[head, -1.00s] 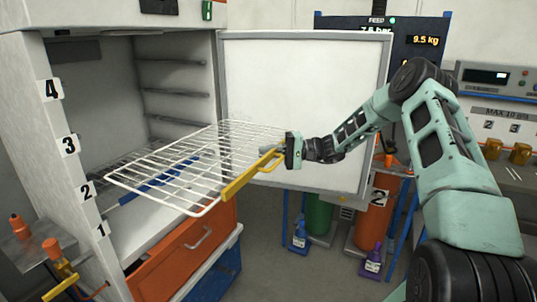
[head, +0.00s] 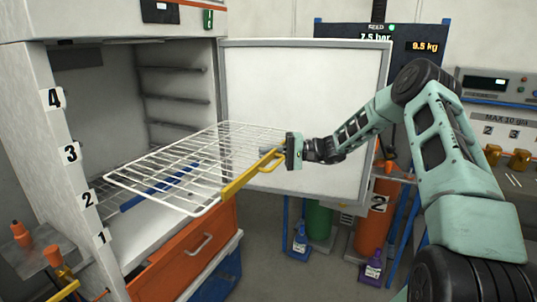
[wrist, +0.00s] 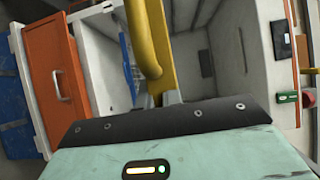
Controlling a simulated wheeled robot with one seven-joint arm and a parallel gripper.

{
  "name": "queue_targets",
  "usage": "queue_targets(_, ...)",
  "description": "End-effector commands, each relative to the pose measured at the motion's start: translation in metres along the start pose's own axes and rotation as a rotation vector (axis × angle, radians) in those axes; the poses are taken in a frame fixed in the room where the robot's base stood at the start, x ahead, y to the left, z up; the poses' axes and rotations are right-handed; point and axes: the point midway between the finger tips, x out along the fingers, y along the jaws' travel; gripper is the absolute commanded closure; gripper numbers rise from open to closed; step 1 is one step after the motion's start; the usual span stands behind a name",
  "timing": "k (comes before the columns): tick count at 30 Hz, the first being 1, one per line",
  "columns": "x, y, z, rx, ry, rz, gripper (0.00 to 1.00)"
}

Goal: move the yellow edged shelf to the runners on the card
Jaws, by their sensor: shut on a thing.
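The yellow edged shelf (head: 190,166) is a white wire rack with a yellow front bar and handle. My gripper (head: 284,153) is shut on its yellow handle, which also shows in the wrist view (wrist: 146,45). The shelf hangs roughly level in front of the open cabinet (head: 120,243), outside its opening at least in part. Runners (head: 175,97) line the cabinet's inner right wall. Number labels 4 (head: 53,98), 3 (head: 71,153), 2 (head: 88,198) and 1 (head: 101,238) mark the left front edge. I cannot make out a card naming a level.
A blue edged shelf (head: 150,190) sits low inside the cabinet. The open white door (head: 300,90) stands behind my gripper. An orange drawer (head: 190,262) is below. A metal side table (head: 35,265) with orange-handled tools stands at the left.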

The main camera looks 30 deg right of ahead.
Motion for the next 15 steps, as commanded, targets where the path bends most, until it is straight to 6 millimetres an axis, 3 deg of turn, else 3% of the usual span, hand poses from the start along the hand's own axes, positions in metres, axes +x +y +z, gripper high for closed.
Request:
queue_targets(7,-0.002,-0.001,0.001,-0.001,0.0,-0.003,1.0)
queue_targets(15,-0.018,-0.001,0.011,-0.002,0.001,-0.002,1.0)
